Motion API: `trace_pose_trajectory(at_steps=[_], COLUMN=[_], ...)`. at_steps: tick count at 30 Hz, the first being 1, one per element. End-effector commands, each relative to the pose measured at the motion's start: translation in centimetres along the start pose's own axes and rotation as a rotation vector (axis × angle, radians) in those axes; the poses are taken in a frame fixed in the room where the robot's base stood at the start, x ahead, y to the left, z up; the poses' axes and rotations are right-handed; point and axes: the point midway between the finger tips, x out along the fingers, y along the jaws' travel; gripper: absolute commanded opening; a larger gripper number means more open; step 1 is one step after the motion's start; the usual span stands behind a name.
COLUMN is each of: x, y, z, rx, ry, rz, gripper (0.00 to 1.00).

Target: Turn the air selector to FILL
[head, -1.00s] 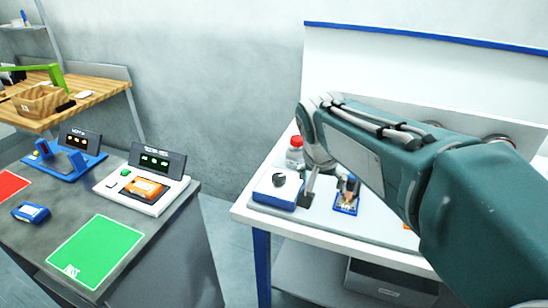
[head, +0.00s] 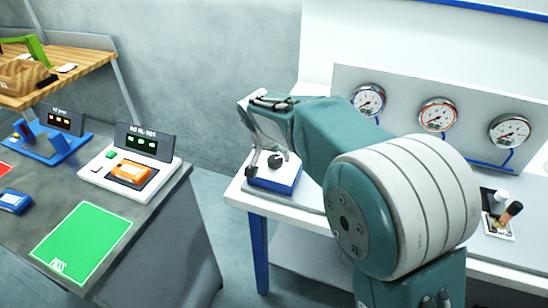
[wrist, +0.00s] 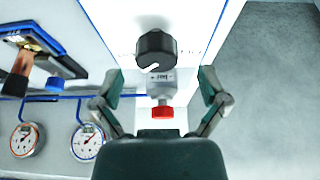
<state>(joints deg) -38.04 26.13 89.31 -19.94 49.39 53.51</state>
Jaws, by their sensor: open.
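The air selector is a white box with blue sides (head: 275,178) at the left front of the white bench. Its black knob (head: 278,159) stands on top. In the wrist view the knob (wrist: 157,46) carries a white pointer mark at its lower left edge; I cannot read any position labels, so the setting is unclear. My gripper (head: 254,160) is at the selector in the head view, with a finger just left of the knob. In the wrist view my gripper (wrist: 160,84) is open, its fingers spread wide either side, with the knob ahead between them and apart from both.
A blue-framed unit with a brown handle (wrist: 35,52) is left in the wrist view. Gauges (head: 437,115) line the back panel. A dark table with a green mat (head: 82,240) is left.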

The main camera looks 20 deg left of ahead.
Motion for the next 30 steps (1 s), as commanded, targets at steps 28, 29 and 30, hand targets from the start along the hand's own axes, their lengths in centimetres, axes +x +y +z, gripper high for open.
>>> trace_pose_trajectory(at_steps=[28,29,30], x=[2.5,2.5,2.5], y=[0.0,0.0,0.0], z=[0.0,0.0,0.0], rx=[-0.002,-0.005,-0.01], ry=[0.0,0.0,0.0], rz=[-0.003,-0.004,-0.006], gripper=[0.12,0.12,0.12])
